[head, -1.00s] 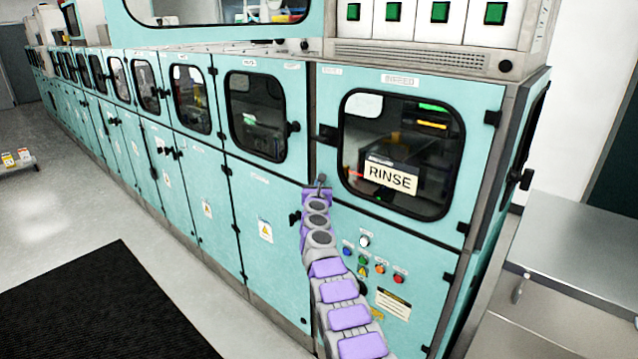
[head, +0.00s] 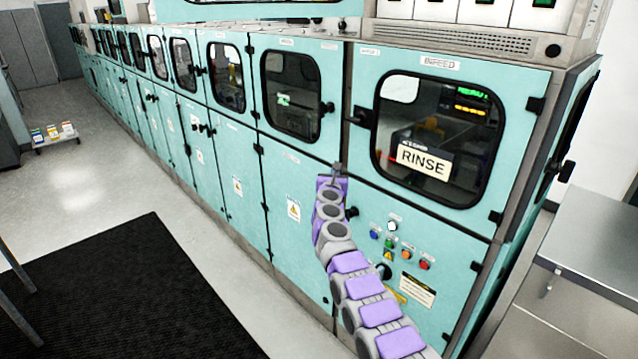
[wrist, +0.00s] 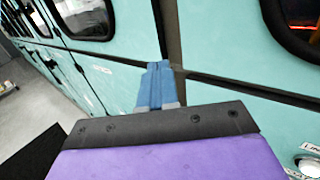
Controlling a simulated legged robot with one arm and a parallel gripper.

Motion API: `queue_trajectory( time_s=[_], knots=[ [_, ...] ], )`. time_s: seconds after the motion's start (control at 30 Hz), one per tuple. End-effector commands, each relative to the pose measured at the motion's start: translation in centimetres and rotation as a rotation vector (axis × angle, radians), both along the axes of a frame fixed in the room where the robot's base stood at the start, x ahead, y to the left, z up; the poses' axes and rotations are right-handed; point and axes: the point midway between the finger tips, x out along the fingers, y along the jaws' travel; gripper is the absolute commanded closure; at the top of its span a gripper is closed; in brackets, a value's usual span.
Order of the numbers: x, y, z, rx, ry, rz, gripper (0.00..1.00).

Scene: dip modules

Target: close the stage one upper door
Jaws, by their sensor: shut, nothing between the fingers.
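The upper door just left of the infeed door looks like the stage one upper door (head: 258,60), though its small label is unreadable. It is teal with a dark rounded window and a black knob (head: 327,108) on its right edge. It looks about flush with the row; I cannot tell whether it is fully latched. My gripper (head: 338,167) is near the door's lower right corner, below the knob, by the post between the cabinets. In the wrist view its blue fingers (wrist: 158,85) are together and empty, pointing at the seam. I cannot tell whether they touch it.
The infeed door (head: 520,85) with a RINSE sign is to the right, with a black latch (head: 360,117) on its left edge. Buttons (head: 405,254) sit below it. A steel bench (head: 600,235) stands at far right. A black mat (head: 140,290) lies on the open floor at left.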

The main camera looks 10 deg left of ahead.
Motion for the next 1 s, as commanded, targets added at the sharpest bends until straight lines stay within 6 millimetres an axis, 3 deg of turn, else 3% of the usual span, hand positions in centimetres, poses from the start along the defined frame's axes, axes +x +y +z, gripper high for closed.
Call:
queue_trajectory(
  time_s=[0.27, 0.7, 0.87, 1.0],
  knots=[
    [-1.8, 0.9, 0.0, 0.002, 0.001, -0.002, 1.00],
    [-5.4, 4.1, 0.0, 0.000, 0.001, 0.001, 1.00],
    [-6.1, 4.5, -0.1, -0.002, 0.001, 0.002, 1.00],
    [-6.1, 5.1, 1.1, -0.079, -0.029, 0.021, 1.00]
  ],
)
